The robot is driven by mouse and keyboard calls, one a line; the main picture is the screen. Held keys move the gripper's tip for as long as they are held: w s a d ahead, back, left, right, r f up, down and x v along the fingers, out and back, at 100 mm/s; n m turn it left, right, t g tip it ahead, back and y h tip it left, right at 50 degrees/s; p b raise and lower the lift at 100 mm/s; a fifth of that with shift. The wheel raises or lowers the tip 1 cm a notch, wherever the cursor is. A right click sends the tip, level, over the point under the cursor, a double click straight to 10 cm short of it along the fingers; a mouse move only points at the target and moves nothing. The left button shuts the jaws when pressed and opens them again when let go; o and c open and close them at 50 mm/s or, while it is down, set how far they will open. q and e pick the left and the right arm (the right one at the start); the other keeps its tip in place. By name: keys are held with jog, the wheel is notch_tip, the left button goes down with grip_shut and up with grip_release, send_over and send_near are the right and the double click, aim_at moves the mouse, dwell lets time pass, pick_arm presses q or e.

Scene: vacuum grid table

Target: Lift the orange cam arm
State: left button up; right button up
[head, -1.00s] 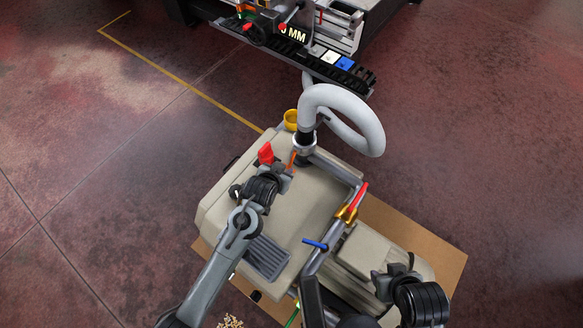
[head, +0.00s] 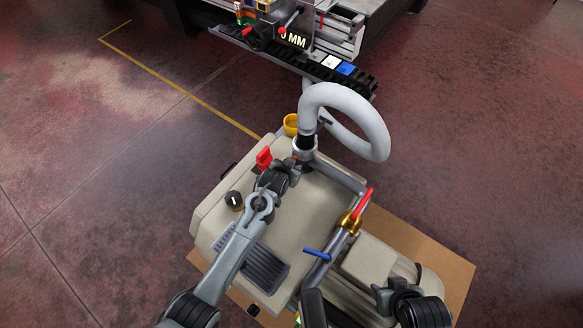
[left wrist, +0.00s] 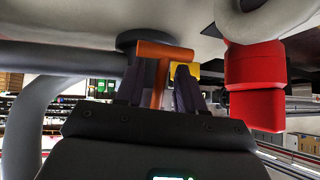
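The orange cam arm (left wrist: 161,55) shows in the left wrist view as a T-shape with its crossbar on top and its stem hanging down. My left gripper (left wrist: 160,88) is open, with one dark finger on each side of the stem; some gap shows, and contact cannot be told. In the head view my left gripper (head: 296,165) is at the hose post, beside the red handle, and hides the cam arm. My right arm's black wrist part (head: 418,308) is at the lower right, and its fingers cannot be made out.
The red handle (head: 264,159) is close to my left gripper and shows large at the right in the left wrist view (left wrist: 255,88). A white hose (head: 372,120) arches over the beige machine (head: 305,215). A yellow cup (head: 291,124) and a red-tipped lever (head: 361,205) are nearby.

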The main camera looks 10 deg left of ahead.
dwell(0.3)
pick_arm(q)
grip_shut()
jog(key=shift+w, duration=0.1)
